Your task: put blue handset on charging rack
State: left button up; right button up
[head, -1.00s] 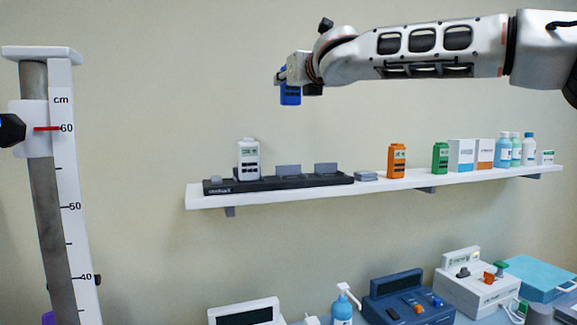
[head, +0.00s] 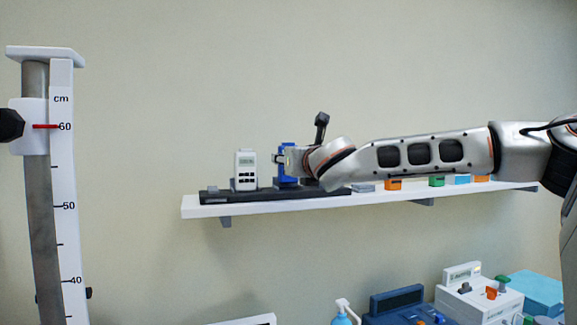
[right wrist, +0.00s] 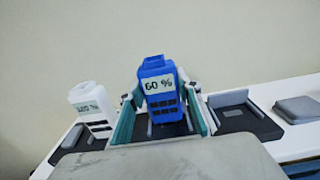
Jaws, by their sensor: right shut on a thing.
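The blue handset (head: 288,165) is upright at the middle slot of the black charging rack (head: 232,196), which lies on the white wall shelf. In the right wrist view the blue handset (right wrist: 159,92) shows a "60 %" screen. My right gripper (head: 283,160) is shut on the blue handset, its fingers on both sides of it. The handset's base appears at the slot; I cannot tell if it is fully seated. A white handset (head: 245,170) stands in the rack's left slot. The right slot (right wrist: 235,112) is empty in the right wrist view. My left gripper is not in view.
A height gauge (head: 62,180) stands at left. Devices fill the surface below.

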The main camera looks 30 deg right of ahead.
jog(key=shift+d+f, duration=0.1)
jog(key=shift+f, duration=0.6)
jog(key=shift+r, duration=0.1)
jog(key=o, duration=1.3)
jog(key=shift+f, duration=0.2)
jog(key=shift+c, duration=0.2)
jog(key=shift+r, duration=0.1)
